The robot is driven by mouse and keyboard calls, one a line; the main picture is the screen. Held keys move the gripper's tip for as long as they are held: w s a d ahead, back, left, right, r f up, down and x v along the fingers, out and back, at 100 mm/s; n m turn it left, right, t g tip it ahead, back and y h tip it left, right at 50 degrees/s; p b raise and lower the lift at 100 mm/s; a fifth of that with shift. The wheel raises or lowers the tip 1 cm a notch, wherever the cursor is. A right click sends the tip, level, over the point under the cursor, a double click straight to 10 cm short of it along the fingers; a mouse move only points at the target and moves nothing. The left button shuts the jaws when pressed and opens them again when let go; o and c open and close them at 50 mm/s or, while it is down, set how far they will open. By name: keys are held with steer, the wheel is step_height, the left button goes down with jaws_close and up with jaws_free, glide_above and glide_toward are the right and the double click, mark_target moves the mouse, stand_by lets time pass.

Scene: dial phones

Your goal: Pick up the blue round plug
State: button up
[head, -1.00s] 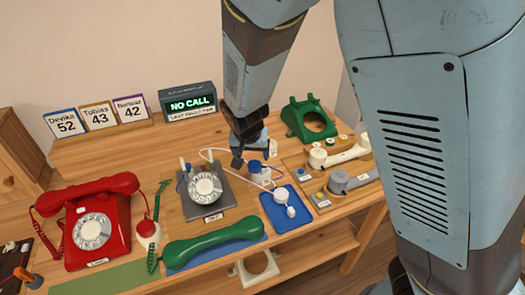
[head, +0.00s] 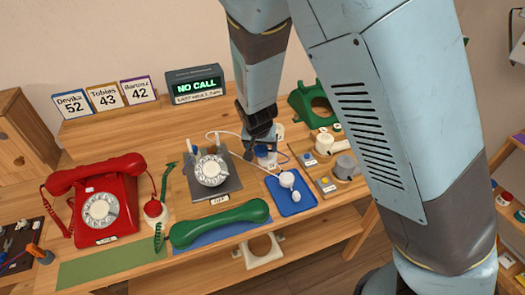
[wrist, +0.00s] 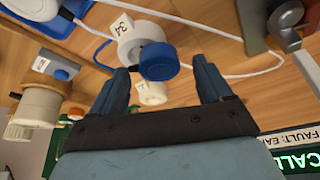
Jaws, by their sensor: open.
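The blue round plug (wrist: 159,62) shows in the wrist view, on the front of a white round piece (wrist: 138,33) tagged "34". In the head view the blue plug (head: 261,151) is a small patch just below my gripper, partly hidden. My gripper (wrist: 162,68) is open, with one finger on each side of the plug in the wrist view and nothing held. I cannot tell whether the fingers touch it. In the head view my gripper (head: 261,138) points down over the table.
A white cord (wrist: 215,70) runs beside the plug. A grey dial unit (head: 213,172) stands to the left, and a blue tray (head: 291,206) lies in front. A wooden board (head: 325,182) with a grey part is at the right. A green phone body (head: 305,103) stands behind.

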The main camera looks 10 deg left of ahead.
steer(key=shift+w+f, duration=0.15)
steer(key=shift+f, duration=0.2)
steer(key=shift+c, duration=0.2)
steer(key=c, duration=1.1)
steer(key=shift+r, duration=0.15)
steer(key=shift+r, duration=0.25)
step_height(320, 180, up, 3)
steer(key=shift+a+f, duration=0.1)
steer(key=shift+f, duration=0.1)
steer(key=shift+s+d+r, duration=1.05)
steer(key=shift+s+r, duration=0.55)
steer(key=shift+s, duration=0.45)
steer(key=shift+s+d+r, duration=1.05)
steer(key=shift+s+r, duration=0.55)
steer(key=shift+s, duration=0.45)
steer(key=shift+s+d+r, duration=1.05)
steer(key=shift+s+r, duration=0.55)
steer(key=shift+s, duration=0.45)
steer(key=shift+s+d, duration=0.1)
